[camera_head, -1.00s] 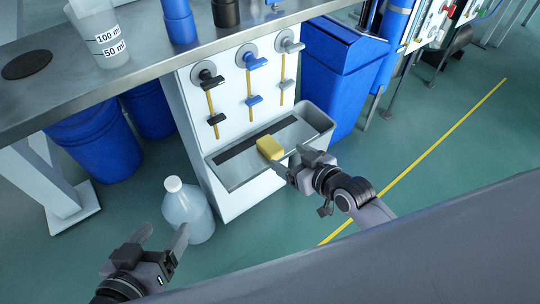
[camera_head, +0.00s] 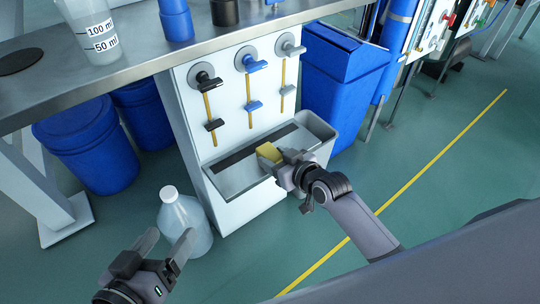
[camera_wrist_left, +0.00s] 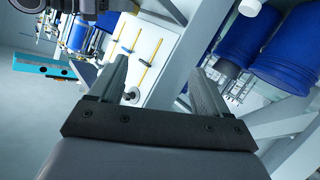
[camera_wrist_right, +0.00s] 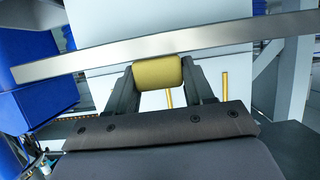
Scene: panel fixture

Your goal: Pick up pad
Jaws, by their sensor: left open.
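The yellow pad (camera_head: 269,153) is at the front of the metal tray on the white panel. It also shows in the right wrist view (camera_wrist_right: 158,73), between the two fingertips. My right gripper (camera_head: 282,156) is shut on the pad, with a finger against each end; its fingers partly hide the pad in the head view. Whether the pad touches the tray is hard to tell. My left gripper (camera_head: 167,246) is open and empty, low at the left, near the bottle. It shows empty in the left wrist view too (camera_wrist_left: 160,80).
The tray (camera_head: 318,126) sticks out below three valve handles on the panel. A clear bottle (camera_head: 184,222) with a white cap stands on the floor near my left gripper. Blue bins (camera_head: 340,85) flank the panel. A steel counter (camera_head: 120,60) runs above. The floor at right is open.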

